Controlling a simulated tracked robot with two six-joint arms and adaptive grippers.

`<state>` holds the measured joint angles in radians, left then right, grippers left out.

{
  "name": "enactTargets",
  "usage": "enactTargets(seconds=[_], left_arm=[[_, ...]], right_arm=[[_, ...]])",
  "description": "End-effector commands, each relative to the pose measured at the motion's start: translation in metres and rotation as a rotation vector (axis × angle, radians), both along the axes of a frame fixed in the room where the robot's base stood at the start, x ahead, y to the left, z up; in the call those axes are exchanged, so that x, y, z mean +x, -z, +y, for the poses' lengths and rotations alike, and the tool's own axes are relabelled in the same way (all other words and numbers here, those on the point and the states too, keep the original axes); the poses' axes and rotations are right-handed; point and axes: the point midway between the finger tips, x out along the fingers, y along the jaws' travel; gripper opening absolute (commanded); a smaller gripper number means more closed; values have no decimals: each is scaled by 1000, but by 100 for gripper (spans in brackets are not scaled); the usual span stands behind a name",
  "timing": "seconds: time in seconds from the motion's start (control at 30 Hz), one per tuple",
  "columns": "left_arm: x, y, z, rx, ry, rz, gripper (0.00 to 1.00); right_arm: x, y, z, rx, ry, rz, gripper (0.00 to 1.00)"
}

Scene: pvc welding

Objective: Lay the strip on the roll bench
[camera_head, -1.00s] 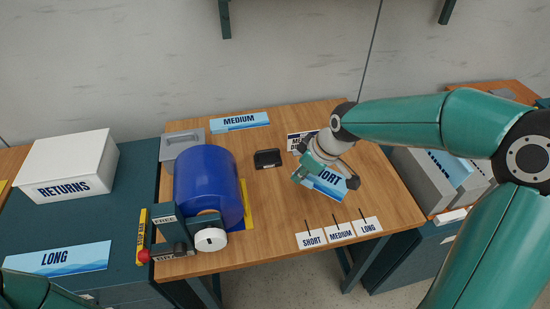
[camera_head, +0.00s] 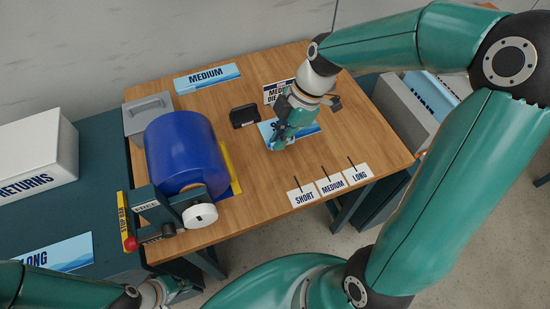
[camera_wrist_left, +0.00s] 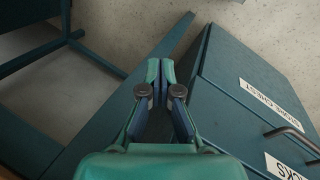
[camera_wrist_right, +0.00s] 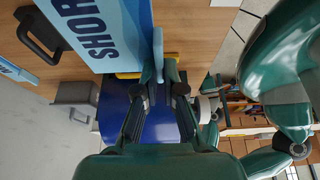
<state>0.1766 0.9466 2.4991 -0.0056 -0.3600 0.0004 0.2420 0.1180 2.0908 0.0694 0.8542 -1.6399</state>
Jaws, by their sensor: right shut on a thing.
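A light blue strip with the word SHORT (camera_head: 305,128) is at the right half of the wooden roll bench (camera_head: 250,195), partly hidden by my right gripper. My right gripper (camera_head: 279,142) is shut on its edge. The right wrist view shows the strip (camera_wrist_right: 88,28) large, with a pale blue edge between the fingertips (camera_wrist_right: 158,72). I cannot tell whether it touches the bench top. A blue roll (camera_head: 182,150) lies on the bench's left side. My left gripper (camera_wrist_left: 160,75) has its fingertips close together, with nothing between them, beside a teal cabinet and above the floor.
A MEDIUM strip (camera_head: 207,77) lies at the bench's back edge. SHORT, MEDIUM and LONG cards (camera_head: 331,185) line the front right edge. A device with a red knob (camera_head: 131,243) is at the front left. The bench's middle front is clear.

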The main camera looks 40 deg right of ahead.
Motion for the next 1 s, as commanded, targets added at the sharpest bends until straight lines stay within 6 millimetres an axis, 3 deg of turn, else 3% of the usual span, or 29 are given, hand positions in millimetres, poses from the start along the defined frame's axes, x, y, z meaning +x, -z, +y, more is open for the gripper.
enactTargets(seconds=[0.1,0.2,0.43,0.63,1.0], left_arm=[[0,0,0,0,0,0,0],[0,0,0,0,0,0,0],[0,0,0,0,0,0,0],[0,0,0,0,0,0,0],[0,0,0,0,0,0,0]], right_arm=[[-2,30,0,3,4,6,0],[-2,45,-1,1,5,4,0],[-1,62,-1,0,5,2,0],[-2,90,-1,2,6,4,0],[-1,99,-2,0,6,-1,0]])
